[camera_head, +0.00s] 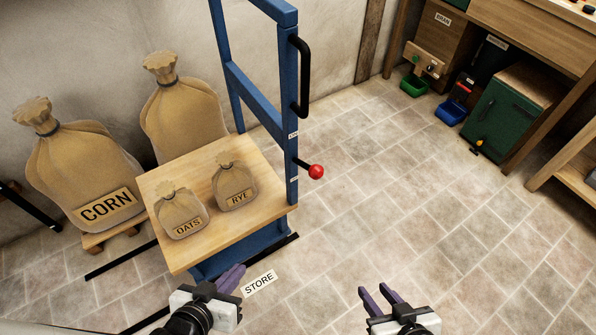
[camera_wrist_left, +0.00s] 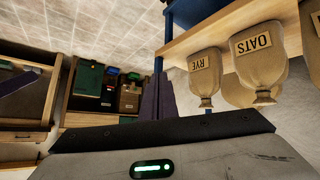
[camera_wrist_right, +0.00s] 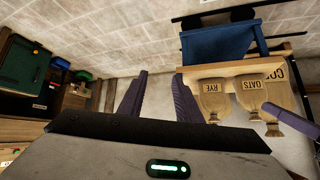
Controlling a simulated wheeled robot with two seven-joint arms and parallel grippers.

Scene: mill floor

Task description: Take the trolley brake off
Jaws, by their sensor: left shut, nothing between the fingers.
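The trolley has a blue frame (camera_head: 256,100) and a wooden deck (camera_head: 218,235). A brake lever with a red ball knob (camera_head: 316,172) sticks out to the right from its upright, below a black handle (camera_head: 304,77). My left gripper (camera_head: 232,278) is shut and empty, in front of the deck's near edge. My right gripper (camera_head: 378,294) is open and empty, over bare floor to the right of the trolley. Neither touches the knob. The deck carries a small OATS sack (camera_head: 182,213) and a small RYE sack (camera_head: 235,184).
A CORN sack (camera_head: 85,165) and another large sack (camera_head: 183,105) stand by the wall at left. A STORE label (camera_head: 260,282) lies on the floor. A green cabinet (camera_head: 508,115), a green bin (camera_head: 413,85) and a blue bin (camera_head: 451,110) are at upper right. The middle floor is clear.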

